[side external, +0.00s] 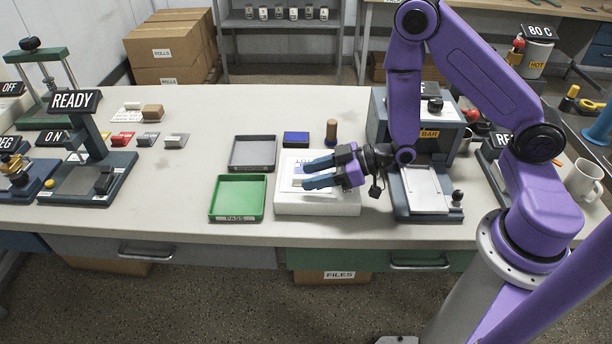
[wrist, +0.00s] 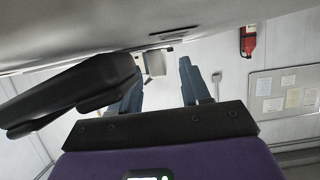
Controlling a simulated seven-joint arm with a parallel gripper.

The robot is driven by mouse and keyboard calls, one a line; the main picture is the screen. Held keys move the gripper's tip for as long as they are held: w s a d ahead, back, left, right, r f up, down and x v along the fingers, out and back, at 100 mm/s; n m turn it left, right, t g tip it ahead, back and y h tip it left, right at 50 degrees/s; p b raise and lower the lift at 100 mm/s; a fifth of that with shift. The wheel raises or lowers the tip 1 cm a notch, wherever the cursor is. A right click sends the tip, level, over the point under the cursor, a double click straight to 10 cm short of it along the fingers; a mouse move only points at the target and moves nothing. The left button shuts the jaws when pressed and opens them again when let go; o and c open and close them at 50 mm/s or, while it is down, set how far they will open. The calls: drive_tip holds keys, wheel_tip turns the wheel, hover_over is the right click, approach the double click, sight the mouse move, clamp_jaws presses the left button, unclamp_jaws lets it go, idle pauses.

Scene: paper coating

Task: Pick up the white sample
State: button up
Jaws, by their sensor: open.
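My gripper (side external: 306,176) is open with nothing between its fingers. It points left, level, over a white slab (side external: 325,208) with a printed sheet on top. In the wrist view, the two blue fingertips (wrist: 158,82) stand apart against the wall.
A green PASS tray (side external: 238,217) and a grey tray (side external: 253,139) stand left of my gripper. A blue pad (side external: 296,138) and a brown-handled tool (side external: 331,131) stand behind it. A READY press (side external: 97,150) is at left, a coating machine (side external: 420,190) at right. Bare tabletop lies between blocks and trays.

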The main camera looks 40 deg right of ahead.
drive_tip(key=shift+w+a, duration=0.1)
drive_tip(key=shift+a, duration=0.05)
clamp_jaws()
idle(0.4)
drive_tip(key=shift+r, duration=4.8)
drive_tip(key=w+d+f+m+t+h, duration=0.2)
drive_tip(key=w+d+m+t+h, duration=0.2)
drive_tip(key=d+m+h, duration=0.5)
drive_tip(key=shift+w+d+f+h, duration=0.3)
drive_tip(key=shift+w+d+f, duration=0.05)
drive_tip(key=shift+d, duration=0.75)
